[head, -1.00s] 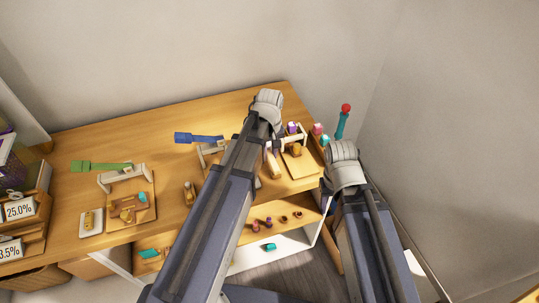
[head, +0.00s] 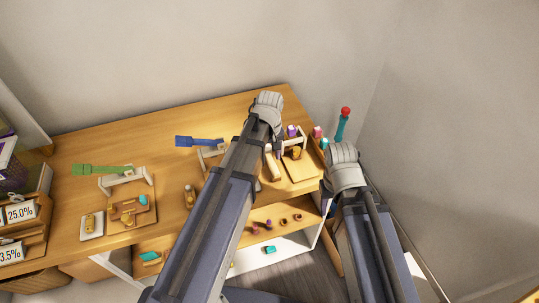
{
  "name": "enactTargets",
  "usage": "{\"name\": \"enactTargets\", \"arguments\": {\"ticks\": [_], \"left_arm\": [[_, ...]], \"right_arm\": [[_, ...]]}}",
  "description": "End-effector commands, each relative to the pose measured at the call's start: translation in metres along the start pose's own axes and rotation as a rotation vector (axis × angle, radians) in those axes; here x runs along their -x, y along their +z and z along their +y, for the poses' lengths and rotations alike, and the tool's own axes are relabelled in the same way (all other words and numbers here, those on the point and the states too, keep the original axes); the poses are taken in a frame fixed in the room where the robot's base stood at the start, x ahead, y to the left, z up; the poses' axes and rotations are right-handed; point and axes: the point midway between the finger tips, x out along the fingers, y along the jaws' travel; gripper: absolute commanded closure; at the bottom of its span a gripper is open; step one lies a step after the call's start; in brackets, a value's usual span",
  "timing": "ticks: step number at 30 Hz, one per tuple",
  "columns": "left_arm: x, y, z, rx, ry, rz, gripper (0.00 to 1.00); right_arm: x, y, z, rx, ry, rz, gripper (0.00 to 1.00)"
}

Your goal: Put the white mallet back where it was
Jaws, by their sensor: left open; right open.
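A pale, cream-coloured rod-like piece (head: 271,166) lies by the right-hand stand, beside my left arm; I cannot tell whether it is part of the white mallet. No other white mallet shows clearly. My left gripper (head: 278,146) is mostly hidden behind its own arm, over the right end of the table near this piece; it is open, and its contact with the piece cannot be made out. My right arm rises at the right of the table, and its gripper is hidden behind the arm.
A teal stick with a red ball (head: 343,124) stands at the right. The table's back is clear.

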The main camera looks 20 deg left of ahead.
Motion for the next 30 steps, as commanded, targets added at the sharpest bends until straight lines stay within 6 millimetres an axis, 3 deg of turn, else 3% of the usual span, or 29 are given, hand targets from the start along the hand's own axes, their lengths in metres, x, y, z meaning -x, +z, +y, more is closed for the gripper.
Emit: {"name": "enactTargets", "arguments": {"ticks": [21, 30], "left_arm": [[0.103, 0.000, 0.000, 0.000, 0.000, 0.000, 0.41], [0.115, 0.000, 0.000, 0.000, 0.000, 0.000, 0.41]], "right_arm": [[0.102, 0.006, 0.010, 0.001, 0.000, 0.000, 0.50], [0.115, 0.007, 0.011, 0.002, 0.000, 0.000, 0.50]]}}
